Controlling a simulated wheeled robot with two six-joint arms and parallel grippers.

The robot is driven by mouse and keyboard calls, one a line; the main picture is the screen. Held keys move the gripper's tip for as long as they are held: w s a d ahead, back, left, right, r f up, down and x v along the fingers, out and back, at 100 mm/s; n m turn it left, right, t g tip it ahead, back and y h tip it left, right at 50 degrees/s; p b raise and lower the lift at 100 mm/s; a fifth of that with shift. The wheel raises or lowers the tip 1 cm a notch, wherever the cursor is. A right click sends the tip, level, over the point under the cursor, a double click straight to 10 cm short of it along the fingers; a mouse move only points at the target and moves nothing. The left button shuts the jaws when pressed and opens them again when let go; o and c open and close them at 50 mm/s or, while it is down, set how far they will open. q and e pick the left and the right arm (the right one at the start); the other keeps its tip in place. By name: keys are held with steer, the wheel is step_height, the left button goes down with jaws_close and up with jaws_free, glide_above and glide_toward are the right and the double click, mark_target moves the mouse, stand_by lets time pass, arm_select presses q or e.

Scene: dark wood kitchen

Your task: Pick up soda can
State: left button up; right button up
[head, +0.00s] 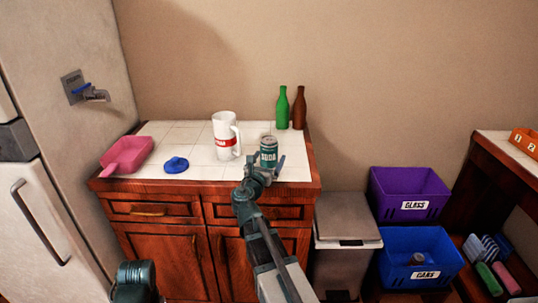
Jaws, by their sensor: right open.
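A green soda can (268,148) with a "SODA" label stands upright on the white tiled counter (190,143), near its front right. My right gripper (264,168) is at the can, on its near side. Its fingers are apart, one toward each side of the can's lower part. I cannot tell whether they touch it. The can's base is partly hidden by the gripper. My left gripper is not visible; only a part of my left arm shows at the bottom left.
A white pitcher (225,139) stands just left of the can. A green bottle (283,109) and a brown bottle (299,109) stand behind. A blue lid (176,165) and pink dustpan (126,154) lie left. Purple (405,190) and blue (418,262) crates are at right.

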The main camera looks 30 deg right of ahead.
steer(key=x, duration=0.5)
steer(key=shift+w+f, duration=0.1)
steer(key=shift+w, duration=0.2)
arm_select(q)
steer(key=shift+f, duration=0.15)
arm_select(e)
steer(key=shift+a, duration=0.1)
steer(key=c, duration=1.4)
steer(key=shift+o, duration=0.2)
